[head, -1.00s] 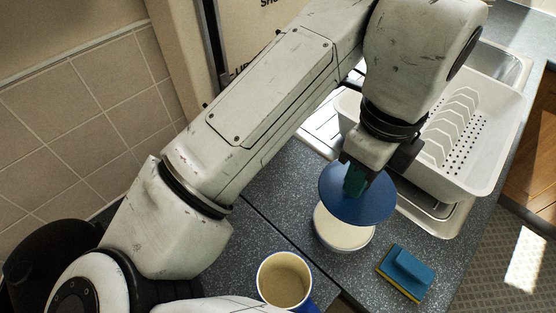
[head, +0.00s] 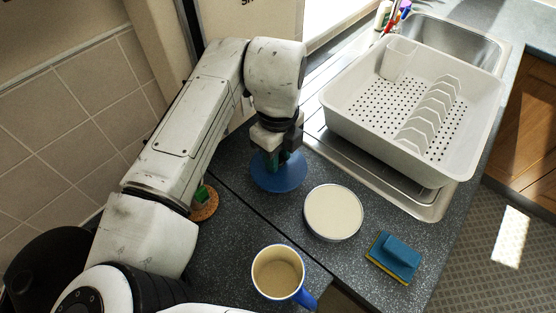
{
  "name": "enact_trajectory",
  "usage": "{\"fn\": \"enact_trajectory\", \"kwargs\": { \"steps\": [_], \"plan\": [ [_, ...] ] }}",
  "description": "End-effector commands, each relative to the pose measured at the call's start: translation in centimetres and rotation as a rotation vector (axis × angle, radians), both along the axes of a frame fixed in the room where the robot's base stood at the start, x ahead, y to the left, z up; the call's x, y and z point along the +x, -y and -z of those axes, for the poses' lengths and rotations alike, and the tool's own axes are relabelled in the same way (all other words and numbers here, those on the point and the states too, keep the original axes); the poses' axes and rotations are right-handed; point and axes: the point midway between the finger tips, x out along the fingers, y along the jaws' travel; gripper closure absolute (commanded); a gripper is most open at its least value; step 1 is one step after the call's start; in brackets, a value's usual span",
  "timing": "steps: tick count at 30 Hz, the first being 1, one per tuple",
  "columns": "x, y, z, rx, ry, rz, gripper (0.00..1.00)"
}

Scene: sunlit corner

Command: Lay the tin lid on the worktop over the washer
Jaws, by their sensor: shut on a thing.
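The blue tin lid (head: 278,181) is a round disc below my gripper (head: 277,158), at the worktop left of the dish rack. My gripper is shut on the lid's upper middle, and dark green shows between the jaws. The lid lies roughly flat, at or just above the worktop (head: 265,228); I cannot tell whether it touches. The washer is not in sight; the lid and gripper hide the surface beneath them. The round tin (head: 333,212), pale inside, stands uncovered right of the lid, apart from it.
A blue mug (head: 279,274) stands at the front. A blue and yellow sponge (head: 397,255) lies at the right. A white dish rack (head: 345,118) stands by the sink (head: 455,42). A cork-coloured disc (head: 205,209) with something green is partly behind my arm.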

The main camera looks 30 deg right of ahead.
Motion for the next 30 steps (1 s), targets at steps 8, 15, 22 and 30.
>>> {"fn": "enact_trajectory", "kwargs": {
  "steps": [8,15,22,30],
  "plan": [
    [0.0,0.0,2.9,-0.001,-0.002,0.000,0.99],
    [-0.1,0.0,3.0,0.000,-0.001,0.000,0.99],
    [0.0,0.0,3.3,0.000,-0.001,0.000,0.62],
    [-0.1,0.0,3.3,0.000,-0.001,-0.001,0.44]
  ]
}}
